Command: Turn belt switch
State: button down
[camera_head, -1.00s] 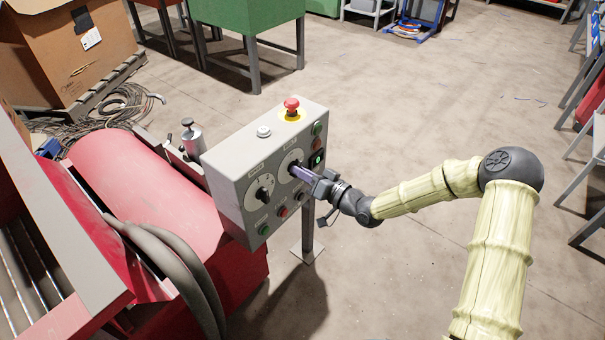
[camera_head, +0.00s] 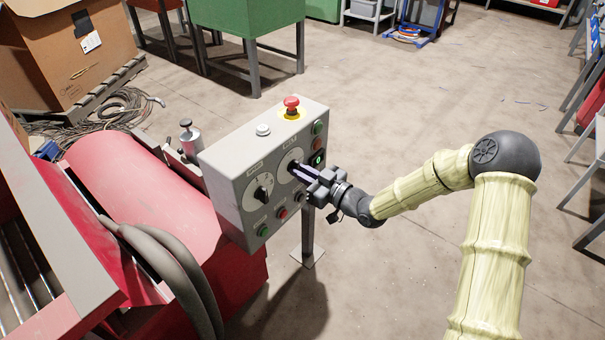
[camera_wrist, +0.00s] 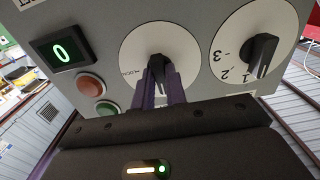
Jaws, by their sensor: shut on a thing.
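A grey control box (camera_head: 228,170) stands on a post and carries two white round dials with black knobs. My gripper (camera_head: 297,168) reaches in from the right and is shut on the black knob of the right-hand dial (camera_head: 290,158). In the wrist view my gripper's purple fingers (camera_wrist: 161,75) stand on either side of this knob (camera_wrist: 158,60), and its lower part is hidden between them. Lettering on that dial is only partly readable. The other dial's knob (camera_wrist: 262,52) is beside it, with numbers 1, 2 and 3 around it.
A red emergency button (camera_head: 291,102) tops the box. A green-lit display reading 0 (camera_wrist: 62,52) and red buttons (camera_wrist: 90,86) sit close to the gripped dial. A red machine (camera_head: 150,190) with thick hoses stands at left.

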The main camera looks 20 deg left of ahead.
jog(key=shift+f, duration=0.1)
jog(key=c, duration=1.4)
grip_release()
jog(key=shift+c, duration=0.2)
jog(key=shift+d, duration=0.1)
jog(key=p+v, duration=0.3)
jog(key=v, duration=1.4)
jog(key=shift+s+d, duration=0.1)
jog(key=shift+d, duration=0.05)
